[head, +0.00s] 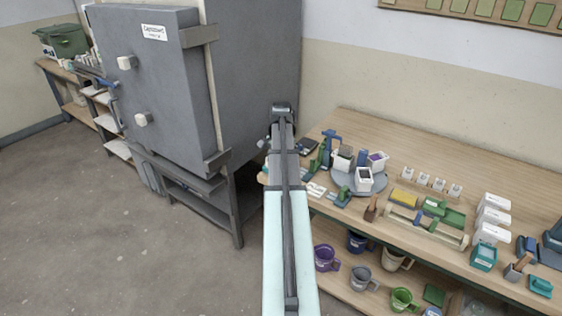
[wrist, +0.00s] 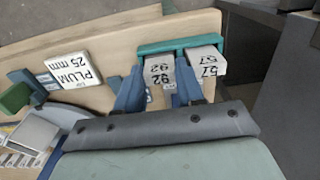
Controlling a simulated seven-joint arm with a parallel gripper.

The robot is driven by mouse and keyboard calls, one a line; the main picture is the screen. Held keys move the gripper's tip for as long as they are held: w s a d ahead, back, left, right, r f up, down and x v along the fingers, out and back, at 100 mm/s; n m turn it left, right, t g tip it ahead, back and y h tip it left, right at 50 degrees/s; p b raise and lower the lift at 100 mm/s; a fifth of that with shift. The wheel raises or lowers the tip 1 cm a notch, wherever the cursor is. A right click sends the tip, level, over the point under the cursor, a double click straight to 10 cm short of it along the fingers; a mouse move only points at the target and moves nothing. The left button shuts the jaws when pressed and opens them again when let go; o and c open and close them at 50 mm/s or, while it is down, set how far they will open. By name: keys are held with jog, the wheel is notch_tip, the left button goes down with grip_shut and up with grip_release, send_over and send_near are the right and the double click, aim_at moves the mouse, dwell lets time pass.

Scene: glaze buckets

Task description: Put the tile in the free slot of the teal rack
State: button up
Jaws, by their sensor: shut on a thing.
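In the wrist view, my gripper (wrist: 160,92) has its two blue fingers on either side of a light tile marked 92 (wrist: 162,72) and is shut on it. The tile lies at the left part of the teal rack (wrist: 178,45), with its far end at the teal bar. A second light tile marked 57 (wrist: 206,61) is in the rack just to the right. I cannot tell how deep the held tile sits.
A PLUM 25 mm block (wrist: 73,70) lies left of the rack. The round turntable (head: 345,193) with white buckets stands on the bench. The grey kiln (head: 155,95) stands left of the bench.

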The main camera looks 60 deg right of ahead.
jog(key=o, duration=1.1)
jog(key=shift+r, duration=3.45)
